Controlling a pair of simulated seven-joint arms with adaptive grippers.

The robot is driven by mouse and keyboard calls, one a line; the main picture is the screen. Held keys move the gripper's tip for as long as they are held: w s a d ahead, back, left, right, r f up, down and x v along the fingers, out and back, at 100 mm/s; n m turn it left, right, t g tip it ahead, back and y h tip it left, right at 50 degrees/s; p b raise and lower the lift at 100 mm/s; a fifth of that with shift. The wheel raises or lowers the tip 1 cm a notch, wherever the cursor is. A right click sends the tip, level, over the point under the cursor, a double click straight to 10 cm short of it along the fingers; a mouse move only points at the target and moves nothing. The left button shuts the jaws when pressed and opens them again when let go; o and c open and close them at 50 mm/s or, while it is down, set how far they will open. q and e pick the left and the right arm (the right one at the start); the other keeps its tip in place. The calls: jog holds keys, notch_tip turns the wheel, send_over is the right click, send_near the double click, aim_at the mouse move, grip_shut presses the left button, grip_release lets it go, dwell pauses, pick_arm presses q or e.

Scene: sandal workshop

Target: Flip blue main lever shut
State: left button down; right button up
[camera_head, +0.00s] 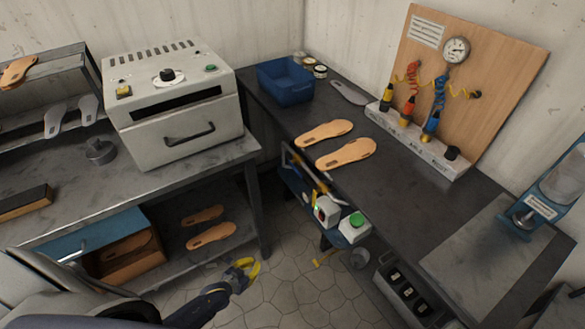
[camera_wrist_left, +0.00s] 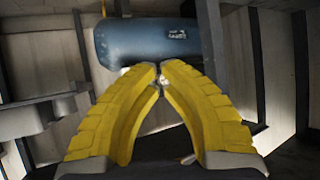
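My left gripper (camera_head: 246,272) has yellow fingers and hangs over the tiled floor, left of the right-hand bench. In the left wrist view its fingertips (camera_wrist_left: 160,70) meet, with no lever between them. A blue tank (camera_wrist_left: 150,42) with a small label lies beyond the tips. In the head view, blue parts (camera_head: 294,182) and a yellow pipe (camera_head: 303,163) show under the bench edge. I cannot make out a blue main lever for certain, nor its position. My right gripper is not in view.
The dark right-hand bench (camera_head: 400,165) carries sandal soles (camera_head: 345,153), a blue bin (camera_head: 285,82) and a gauge board (camera_head: 490,75).

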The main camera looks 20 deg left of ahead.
pick_arm(q)
jog(key=w+d+r+m+t+h, duration=0.1)
jog(key=w+r+t+h, duration=0.1)
jog(key=w+r, duration=0.7)
jog(key=w+r+m+t+h, duration=0.1)
jog(key=w+r+t+h, duration=0.3)
jog(key=r, duration=0.8)
notch_tip(320, 180, up, 18)
jog(key=w+d+m+h, duration=0.2)
jog(key=h, duration=0.3)
jog(key=shift+w+d+f+m+g+h, duration=0.2)
jog(key=shift+w+d+m+g+h, duration=0.1)
jog(key=shift+g, duration=0.1)
jog(key=shift+w, duration=0.1)
notch_tip(320, 180, up, 4)
jog(key=f, duration=0.1)
send_over(293, 168)
jog(key=s+d, duration=0.2)
jog(key=s, duration=0.1)
jog(key=shift+w+a+f, duration=0.1)
jog(key=shift+a+f, duration=0.05)
jog(key=shift+f, duration=0.8)
jog(key=shift+a+f, duration=0.15)
jog(key=shift+f, duration=0.75)
jog(key=shift+a+f, duration=0.1)
jog(key=shift+a, duration=0.05)
